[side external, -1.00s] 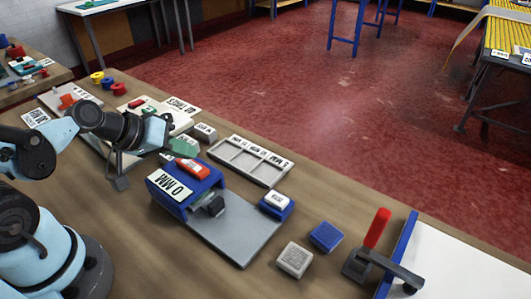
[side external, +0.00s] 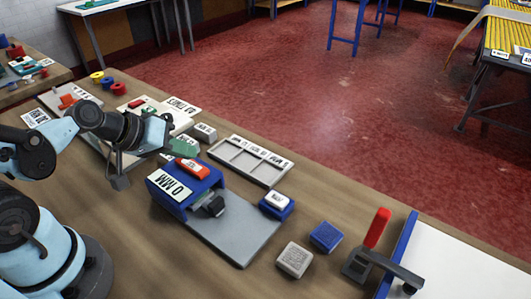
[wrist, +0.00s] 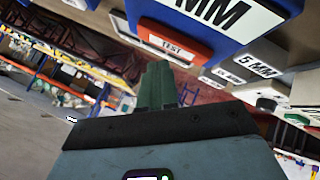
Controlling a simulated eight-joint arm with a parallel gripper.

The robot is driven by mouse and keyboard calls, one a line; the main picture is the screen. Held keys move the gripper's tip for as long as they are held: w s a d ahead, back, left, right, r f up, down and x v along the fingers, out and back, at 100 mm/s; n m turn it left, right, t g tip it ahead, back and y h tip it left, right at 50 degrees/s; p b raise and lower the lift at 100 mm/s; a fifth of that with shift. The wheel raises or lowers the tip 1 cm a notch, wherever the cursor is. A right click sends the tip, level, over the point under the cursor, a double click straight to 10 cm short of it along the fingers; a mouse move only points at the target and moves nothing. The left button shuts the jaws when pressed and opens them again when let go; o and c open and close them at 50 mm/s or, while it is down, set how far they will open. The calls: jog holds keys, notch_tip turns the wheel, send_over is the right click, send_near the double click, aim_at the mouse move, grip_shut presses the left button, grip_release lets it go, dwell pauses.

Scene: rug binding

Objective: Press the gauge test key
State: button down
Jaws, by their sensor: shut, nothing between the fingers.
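The blue gauge (side external: 208,187) stands on the bench with a white "0 MM" display facing the side camera. Its red key (side external: 193,168) is on top; in the wrist view the red key (wrist: 186,38) bears a "TEST" label. My gripper (side external: 186,147) has green fingers, closed together and empty, just behind and above the red key in the side view. In the wrist view my gripper (wrist: 158,85) points toward the key's edge, with a small visible gap. Whether the fingertips touch the key is not shown.
A grey compartment tray (side external: 246,162) lies behind the gauge. A grey block (side external: 295,260), a blue block (side external: 326,237) and a red-handled lever (side external: 377,228) stand to the right. A white block (side external: 276,200) on a blue base sits beside the gauge plate. Front bench is clear.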

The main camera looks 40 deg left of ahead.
aim_at(187, 166)
jog(key=shift+f, duration=0.25)
jog(key=shift+f, duration=0.2)
jog(key=shift+f, duration=0.4)
dwell(0.7)
jog(key=shift+r, duration=0.85)
jog(key=shift+r, duration=2.5)
